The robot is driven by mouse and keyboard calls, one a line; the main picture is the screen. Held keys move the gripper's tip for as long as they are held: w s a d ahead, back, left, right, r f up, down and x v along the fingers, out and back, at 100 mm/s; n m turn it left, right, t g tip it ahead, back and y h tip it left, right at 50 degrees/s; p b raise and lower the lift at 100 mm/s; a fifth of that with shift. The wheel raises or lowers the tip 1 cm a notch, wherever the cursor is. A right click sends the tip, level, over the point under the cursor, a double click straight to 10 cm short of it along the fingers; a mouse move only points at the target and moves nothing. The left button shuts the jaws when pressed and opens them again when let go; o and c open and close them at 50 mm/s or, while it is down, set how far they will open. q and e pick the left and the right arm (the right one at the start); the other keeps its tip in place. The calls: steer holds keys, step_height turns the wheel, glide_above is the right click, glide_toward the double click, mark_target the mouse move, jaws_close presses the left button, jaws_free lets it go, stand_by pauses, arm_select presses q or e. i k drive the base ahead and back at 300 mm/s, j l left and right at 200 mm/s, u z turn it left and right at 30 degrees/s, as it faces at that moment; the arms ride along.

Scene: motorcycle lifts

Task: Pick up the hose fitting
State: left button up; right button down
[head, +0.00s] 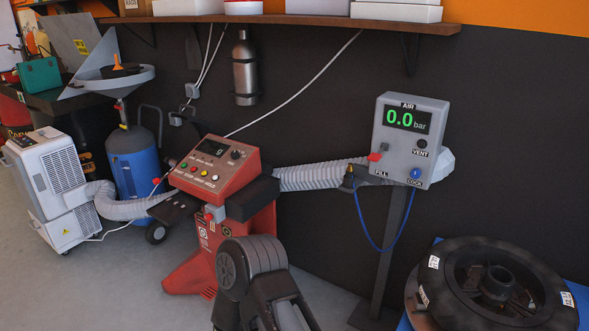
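The hose fitting (348,178) is a small dark and brass-coloured piece at the upper left end of a thin blue hose (366,232). It sits beside the lower left side of the grey air station (408,140), just below a red lever (375,157). The hose hangs in a loop from it across the station's post and up to the right. Whether the fitting rests in a holder is too small to tell. A dark grey link of one of my arms shows at the bottom centre, well below and left of the fitting. Neither gripper's fingers show.
A red control console (217,168) stands left of the station. A pale ribbed duct (320,176) runs behind the fitting. A black wheel (490,285) lies at the lower right. A blue tank (133,160) and white machine (55,185) stand left. A shelf overhangs the wall.

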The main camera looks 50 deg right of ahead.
mark_target(350, 171)
steer(key=i+z, duration=0.2)
steer(key=i, duration=0.25)
steer(key=i+j+z, duration=0.2)
steer(key=i, duration=0.2)
steer(key=i+z, duration=0.2)
steer(key=z, duration=0.25)
steer(key=i+z, duration=0.15)
steer(key=z, duration=0.25)
steer(key=i+j+z, duration=0.1)
steer(key=z, duration=0.35)
steer(key=i+j+z, duration=0.2)
steer(key=z, duration=0.25)
steer(key=i+j+z, duration=0.15)
steer(key=z, duration=0.25)
steer(key=i+j+z, duration=0.25)
steer(key=z, duration=0.25)
steer(key=i+j+z, duration=0.15)
steer(key=j+z, duration=0.35)
steer(key=i+j+z, duration=0.1)
steer(key=j+z, duration=0.2)
steer(key=z, duration=0.2)
steer(key=j+z, duration=0.45)
